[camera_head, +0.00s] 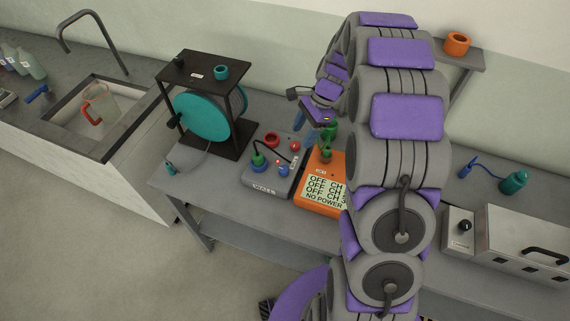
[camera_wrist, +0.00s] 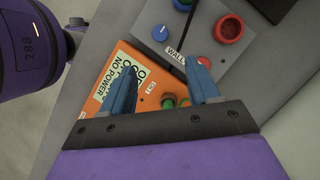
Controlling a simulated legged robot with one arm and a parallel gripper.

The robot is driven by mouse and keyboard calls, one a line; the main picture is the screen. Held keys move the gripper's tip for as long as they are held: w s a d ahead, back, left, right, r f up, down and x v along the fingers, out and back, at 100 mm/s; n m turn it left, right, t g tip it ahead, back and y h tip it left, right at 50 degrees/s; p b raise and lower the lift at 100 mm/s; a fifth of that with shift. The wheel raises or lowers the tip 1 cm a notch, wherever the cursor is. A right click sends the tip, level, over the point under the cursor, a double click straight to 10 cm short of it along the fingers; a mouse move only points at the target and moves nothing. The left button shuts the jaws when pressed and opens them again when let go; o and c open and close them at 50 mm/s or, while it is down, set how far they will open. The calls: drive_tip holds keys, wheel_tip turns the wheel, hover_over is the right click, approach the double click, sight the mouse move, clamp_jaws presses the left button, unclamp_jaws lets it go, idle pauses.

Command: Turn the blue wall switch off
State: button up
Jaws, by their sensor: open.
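The grey box labelled WALL (camera_head: 264,191) sits on the bench, with a small blue knob (camera_head: 283,170) on its right front. In the wrist view the blue knob (camera_wrist: 160,33) shows a pale mark and lies beyond the fingertips, apart from them. My gripper (camera_wrist: 160,64) is open and empty, its two blue fingers spread over the orange box and the near edge of the grey box. In the head view my gripper (camera_head: 326,119) hangs above the back of the orange box, partly hidden by my arm.
The orange box (camera_head: 316,204) reads NO POWER and stands close right of the grey box. A teal drum (camera_head: 203,113) in a dark frame stands left; a sink lies beyond.

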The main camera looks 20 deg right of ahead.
sight(284, 168)
drive_tip(key=b+x, duration=0.3)
drive_tip(key=x, duration=1.2)
drive_tip(key=shift+f, duration=0.25)
drive_tip(key=c, duration=1)
drive_tip(key=shift+w, duration=0.1)
drive_tip(key=shift+c, duration=0.2)
